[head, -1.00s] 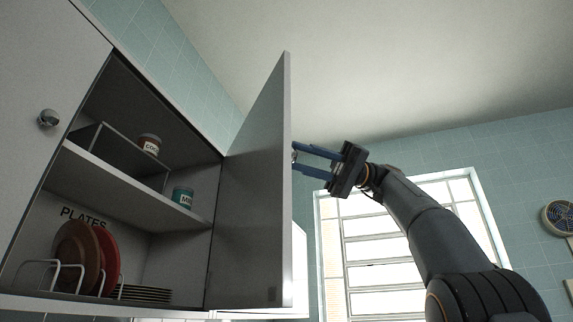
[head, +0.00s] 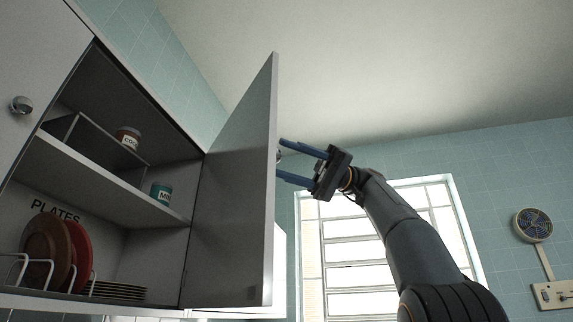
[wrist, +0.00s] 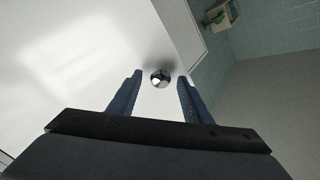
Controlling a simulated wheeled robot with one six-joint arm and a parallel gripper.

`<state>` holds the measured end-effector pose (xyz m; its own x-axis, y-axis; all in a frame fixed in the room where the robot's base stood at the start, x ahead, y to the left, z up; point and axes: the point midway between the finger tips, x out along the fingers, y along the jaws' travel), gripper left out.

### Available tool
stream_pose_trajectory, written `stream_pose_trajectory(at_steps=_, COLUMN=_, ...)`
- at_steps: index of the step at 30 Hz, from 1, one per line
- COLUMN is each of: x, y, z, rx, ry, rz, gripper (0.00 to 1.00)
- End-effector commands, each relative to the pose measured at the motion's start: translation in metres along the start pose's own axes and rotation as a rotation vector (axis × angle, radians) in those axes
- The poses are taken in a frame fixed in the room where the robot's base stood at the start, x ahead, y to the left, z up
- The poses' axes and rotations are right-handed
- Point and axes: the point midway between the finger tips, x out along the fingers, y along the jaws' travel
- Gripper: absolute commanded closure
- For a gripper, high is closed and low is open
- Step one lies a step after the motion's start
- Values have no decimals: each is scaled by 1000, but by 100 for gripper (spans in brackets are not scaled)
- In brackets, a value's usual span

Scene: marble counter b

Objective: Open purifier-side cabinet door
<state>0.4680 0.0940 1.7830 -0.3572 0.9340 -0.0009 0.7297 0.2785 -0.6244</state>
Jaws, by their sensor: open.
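The cabinet door (head: 236,190) stands swung wide open, with its inner face toward the head camera. Its outer face (wrist: 75,65) fills the left of the wrist view. A round metal knob (wrist: 160,78) sits on that outer face. In the head view the knob is mostly hidden behind the door's edge. My gripper (head: 281,161) is open at the outer side of the door. In the wrist view its blue fingers (wrist: 157,92) stand on either side of the knob with a gap to each.
The open cabinet holds a brown plate (head: 46,252) and a red plate (head: 80,250) in a rack, stacked plates (head: 118,291) and two jars (head: 128,138). A closed door with a knob (head: 21,105) is at left. A window (head: 355,250) and a wall fan (head: 532,225) are behind my arm.

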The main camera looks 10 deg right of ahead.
Motion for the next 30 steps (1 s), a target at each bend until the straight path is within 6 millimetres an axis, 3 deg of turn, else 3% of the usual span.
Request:
stream_pose_trajectory(at_steps=8, x=0, y=-8, z=-8, rx=-1, ry=0, rz=-1, gripper=55)
stream_pose_trajectory(at_steps=30, x=0, y=-45, z=-55, rx=0, ry=1, rz=0, gripper=55)
